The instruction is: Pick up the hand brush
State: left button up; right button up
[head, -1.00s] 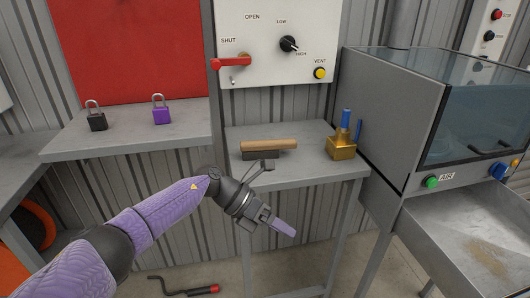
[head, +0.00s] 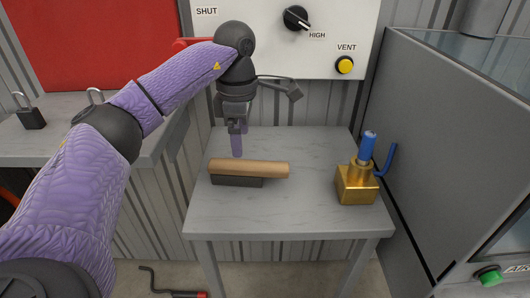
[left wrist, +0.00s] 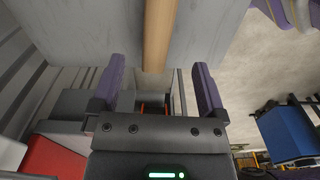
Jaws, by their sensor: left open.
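The hand brush (head: 250,169), with a light wooden handle over a dark grey bristle block, lies on the small grey table (head: 300,215). My left gripper (head: 237,150) points down just above and behind the brush in the head view, apart from it as far as I can tell. In the left wrist view the two purple fingers of the left gripper (left wrist: 158,62) are spread wide and empty. The brush handle (left wrist: 158,30) runs between them, toward the top of that picture. My right gripper is in no view.
A brass block with a blue handle (head: 356,185) stands on the right of the table. A grey cabinet (head: 440,130) rises beyond it. A control panel (head: 270,60) with knobs is on the wall behind. A black padlock (head: 31,118) sits on the left shelf.

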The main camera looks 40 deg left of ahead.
aim_at(243, 164)
pick_arm(q)
notch_tip(243, 164, down, 10)
jog(key=b, duration=0.5)
jog(key=shift+w+a+r+b, duration=0.1)
jog(key=shift+b, duration=0.25)
jog(key=shift+r, duration=0.1)
jog(key=shift+c, duration=0.4)
grip_shut()
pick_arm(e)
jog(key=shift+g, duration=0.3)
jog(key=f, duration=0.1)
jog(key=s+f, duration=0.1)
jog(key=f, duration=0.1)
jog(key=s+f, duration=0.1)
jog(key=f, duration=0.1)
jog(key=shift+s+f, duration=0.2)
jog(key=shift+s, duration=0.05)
